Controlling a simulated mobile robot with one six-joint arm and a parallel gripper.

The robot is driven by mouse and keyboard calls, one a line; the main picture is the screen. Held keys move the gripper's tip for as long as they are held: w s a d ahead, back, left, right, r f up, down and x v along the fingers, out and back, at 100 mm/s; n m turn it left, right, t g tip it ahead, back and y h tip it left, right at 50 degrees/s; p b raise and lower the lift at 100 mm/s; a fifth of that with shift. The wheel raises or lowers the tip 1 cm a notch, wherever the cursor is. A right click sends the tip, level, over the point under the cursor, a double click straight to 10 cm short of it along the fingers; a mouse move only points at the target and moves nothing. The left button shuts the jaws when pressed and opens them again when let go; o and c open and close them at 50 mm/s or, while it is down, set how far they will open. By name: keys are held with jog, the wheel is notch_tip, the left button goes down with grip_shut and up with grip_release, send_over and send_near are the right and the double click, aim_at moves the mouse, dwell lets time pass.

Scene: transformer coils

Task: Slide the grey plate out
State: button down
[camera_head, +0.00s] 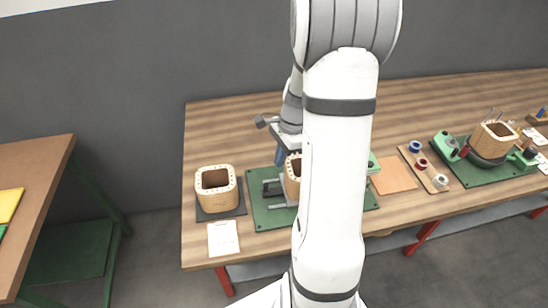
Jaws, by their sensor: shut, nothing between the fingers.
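My arm crosses the middle of the head view and hides much of the work spot. My gripper (281,154) shows only in part beside the arm, low over the green base plate (262,213); it is shut with nothing in it. A tan coil body (292,182) stands on the green base, half hidden by my arm. Grey metal bars (275,192) lie at its left side, in front of my gripper. I cannot tell whether these bars are part of the grey plate. Any contact between my gripper and the grey parts is hidden.
A second tan coil body (217,188) stands on a dark mat to the left, with a white paper (223,238) in front. To the right lie an orange-brown square (394,176), a spool tray (424,169) and another green base (485,173) with a coil.

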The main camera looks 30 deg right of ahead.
send_over(274, 188)
notch_tip(274, 188, down, 7)
jog(key=shift+s+f, duration=0.1)
jog(key=shift+f, duration=0.1)
jog(key=shift+a, duration=0.1)
